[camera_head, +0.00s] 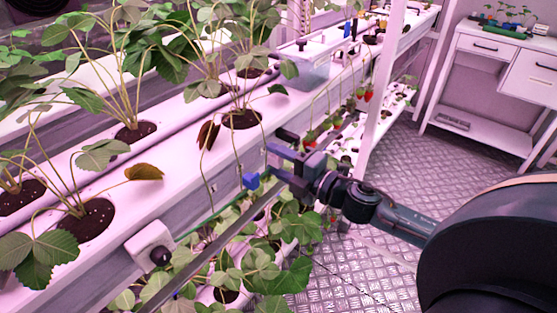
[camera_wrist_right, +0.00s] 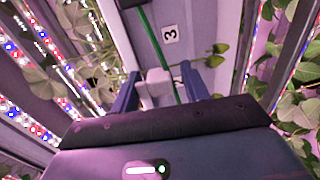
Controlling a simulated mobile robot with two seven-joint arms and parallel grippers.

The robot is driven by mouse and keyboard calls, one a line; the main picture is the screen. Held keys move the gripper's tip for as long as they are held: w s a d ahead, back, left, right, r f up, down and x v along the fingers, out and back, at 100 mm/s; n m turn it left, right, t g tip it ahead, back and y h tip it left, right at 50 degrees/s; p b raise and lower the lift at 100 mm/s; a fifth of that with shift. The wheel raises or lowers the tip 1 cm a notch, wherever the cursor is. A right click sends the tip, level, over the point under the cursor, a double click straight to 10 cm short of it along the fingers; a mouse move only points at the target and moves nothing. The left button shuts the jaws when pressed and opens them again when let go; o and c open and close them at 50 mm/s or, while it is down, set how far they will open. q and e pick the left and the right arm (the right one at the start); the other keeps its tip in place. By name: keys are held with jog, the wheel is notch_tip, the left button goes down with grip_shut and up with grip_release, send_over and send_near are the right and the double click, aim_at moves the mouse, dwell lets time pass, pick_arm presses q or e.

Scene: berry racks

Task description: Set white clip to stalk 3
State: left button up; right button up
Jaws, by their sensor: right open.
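My right gripper (camera_head: 262,168) reaches in from the right, beside the front face of the long white planting gutter (camera_head: 200,170). Its two dark blue fingers are apart in the right wrist view (camera_wrist_right: 160,90). A small pale piece (camera_wrist_right: 158,86) shows between them; I cannot tell whether it is the white clip. A green stalk (camera_wrist_right: 160,48) runs down toward that piece. A label with the number 3 (camera_wrist_right: 170,34) is on the pale face just right of the stalk. My left gripper is not seen.
Strawberry plants stand in dark soil holes (camera_head: 135,131) along the gutter. A white box with a black knob (camera_head: 148,247) is on its front. Leaves (camera_head: 270,245) fill the lower level. Red berries (camera_head: 310,137) hang beyond the gripper.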

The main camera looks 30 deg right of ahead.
jog(key=shift+s+d+f, duration=0.15)
jog(key=shift+s+d, duration=0.1)
jog(key=shift+s, duration=0.35)
pick_arm(q)
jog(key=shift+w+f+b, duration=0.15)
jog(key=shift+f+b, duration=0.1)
jog(key=shift+b, duration=0.5)
pick_arm(e)
jog(key=v, duration=1.2)
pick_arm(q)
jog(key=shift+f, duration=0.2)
pick_arm(e)
jog(key=shift+w+a, duration=0.1)
